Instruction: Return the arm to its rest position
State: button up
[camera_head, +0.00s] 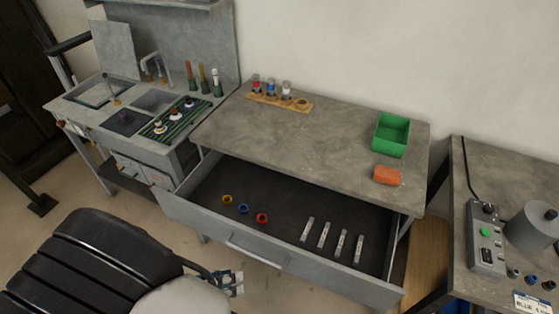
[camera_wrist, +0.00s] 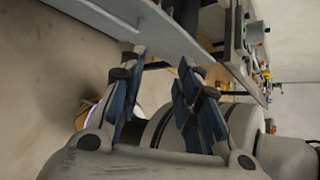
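My gripper (camera_wrist: 162,62) shows in the wrist view with its two blue-padded fingers apart and nothing between them. In the head view, part of my gripper (camera_head: 229,283) shows low in front of the open drawer, at the end of my dark and grey arm at the lower left. It appears apart from the drawer front, though the exact gap is hard to judge. The rest of my gripper is hidden behind my arm in the head view.
The pulled-out drawer (camera_head: 185,205) holds several rings and metal strips. A sink bench (camera_head: 110,118) stands left, another table (camera_head: 500,165) right.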

jog(key=w+d+r+m+g+y, duration=0.4)
jog(key=d+r+m+g, duration=0.1)
jog(key=d+r+m, duration=0.95)
jog(key=s+d+r+m+t+y, duration=0.2)
jog(key=d+m, duration=0.4)
jog(key=m, duration=0.4)
jog(key=s+d+r+m+t+y, duration=0.1)
jog(key=s+d+r+m+y, duration=0.2)
jog(key=d+r+m, duration=0.3)
jog(key=s+m, duration=0.1)
jog(key=m, duration=0.3)
jog(key=shift+s+d+t, duration=0.2)
jog(key=shift+d+t, duration=0.15)
jog(key=shift+t, duration=0.05)
